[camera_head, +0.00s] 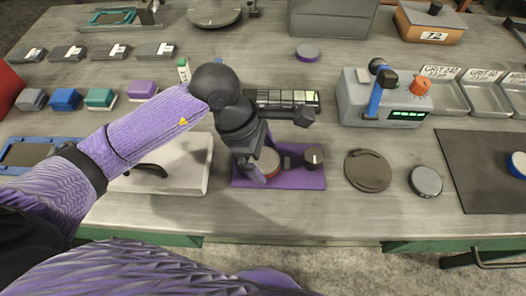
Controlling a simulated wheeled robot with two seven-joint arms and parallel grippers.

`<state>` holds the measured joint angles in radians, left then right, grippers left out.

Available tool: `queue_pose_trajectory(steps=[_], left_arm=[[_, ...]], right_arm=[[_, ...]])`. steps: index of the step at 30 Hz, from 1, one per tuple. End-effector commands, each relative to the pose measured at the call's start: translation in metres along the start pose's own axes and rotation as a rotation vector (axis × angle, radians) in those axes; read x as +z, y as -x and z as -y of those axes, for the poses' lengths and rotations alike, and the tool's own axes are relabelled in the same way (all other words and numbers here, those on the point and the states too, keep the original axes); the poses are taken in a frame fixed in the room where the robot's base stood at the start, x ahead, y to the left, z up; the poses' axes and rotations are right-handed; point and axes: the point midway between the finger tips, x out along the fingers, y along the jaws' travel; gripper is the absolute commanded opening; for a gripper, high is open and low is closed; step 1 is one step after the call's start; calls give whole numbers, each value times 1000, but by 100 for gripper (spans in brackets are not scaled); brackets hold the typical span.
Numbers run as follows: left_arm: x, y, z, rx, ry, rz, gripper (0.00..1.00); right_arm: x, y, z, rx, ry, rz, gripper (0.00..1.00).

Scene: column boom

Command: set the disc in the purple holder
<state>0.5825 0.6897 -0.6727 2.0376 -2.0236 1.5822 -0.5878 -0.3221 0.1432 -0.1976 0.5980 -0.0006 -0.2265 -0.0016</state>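A disc with a reddish-brown side (271,174) shows at the holder's left part, largely hidden by my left gripper (261,172). My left gripper points down at this disc, with one grey finger at its left side. I cannot tell whether the fingers touch the disc or whether it rests fully on the holder. My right gripper is not in view.
A brown round lid (367,171) and a grey disc (425,181) lie right of the holder. A white board (190,181) lies left of it. Behind stand a dark compartment tray (290,98) and a grey device (380,105) with a blue lever. A dark mat (480,185) lies far right.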

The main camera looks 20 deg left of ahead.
Motion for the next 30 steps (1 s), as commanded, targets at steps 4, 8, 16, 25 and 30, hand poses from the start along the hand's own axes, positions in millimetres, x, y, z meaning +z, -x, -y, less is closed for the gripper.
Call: queue_pose_trajectory(steps=[4,8,16,25,30], left_arm=[[2,30,-1,8,-2,-1,100],[2,69,-1,8,-1,-2,100],[1,119,0,4,0,-1,100],[1,122,0,0,0,1,100],[1,122,0,0,0,0,100]], right_arm=[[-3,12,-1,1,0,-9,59],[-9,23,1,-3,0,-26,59],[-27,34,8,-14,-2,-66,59],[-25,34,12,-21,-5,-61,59],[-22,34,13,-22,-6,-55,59]])
